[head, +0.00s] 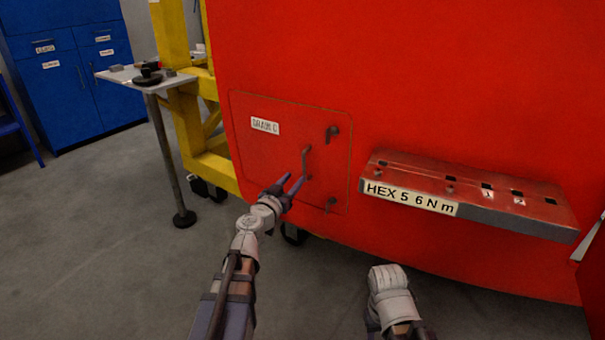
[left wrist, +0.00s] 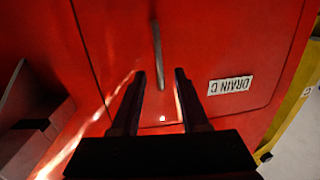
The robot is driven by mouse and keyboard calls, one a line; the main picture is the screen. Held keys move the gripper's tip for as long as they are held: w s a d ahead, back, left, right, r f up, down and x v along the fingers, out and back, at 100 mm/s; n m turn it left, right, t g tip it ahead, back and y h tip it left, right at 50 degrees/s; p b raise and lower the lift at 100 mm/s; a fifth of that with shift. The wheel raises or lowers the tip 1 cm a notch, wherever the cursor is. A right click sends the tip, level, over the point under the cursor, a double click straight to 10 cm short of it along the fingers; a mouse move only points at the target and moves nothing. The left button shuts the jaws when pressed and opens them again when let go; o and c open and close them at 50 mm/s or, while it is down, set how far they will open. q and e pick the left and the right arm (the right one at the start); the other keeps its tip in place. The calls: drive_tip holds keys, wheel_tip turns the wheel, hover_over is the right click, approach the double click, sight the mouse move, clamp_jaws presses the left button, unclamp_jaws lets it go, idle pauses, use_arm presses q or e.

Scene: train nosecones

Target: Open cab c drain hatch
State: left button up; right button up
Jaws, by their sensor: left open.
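The drain hatch (head: 265,165) is a red panel flush in the red cab wall, with a thin outline and a "DRAIN C" label (head: 265,126). It looks closed. A vertical bar handle (head: 306,163) stands on its right half, with a dark hooked latch (head: 332,132) above and another latch (head: 331,203) below. My left gripper (head: 292,184) is open in front of the hatch, beside the handle's lower part. In the left wrist view the handle (left wrist: 157,55) lies beyond and between the open fingertips (left wrist: 159,75), with nothing visibly gripped. My right gripper's fingers do not show.
A red shelf (head: 510,197) labelled "HEX 5 6 N m" juts from the wall right of the hatch. A small grey table (head: 128,76) with dark items and a yellow frame (head: 215,168) stand at left. Blue cabinets (head: 75,75) are behind. The floor in front is clear.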

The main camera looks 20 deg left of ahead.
sight(304, 168)
use_arm(q)
drive_tip(key=w, duration=0.2)
drive_tip(key=w+d, duration=0.1)
drive_tip(key=w, duration=0.4)
drive_tip(key=shift+w+d, duration=0.15)
drive_tip(key=shift+w, duration=0.2)
clamp_jaws()
idle(1.1)
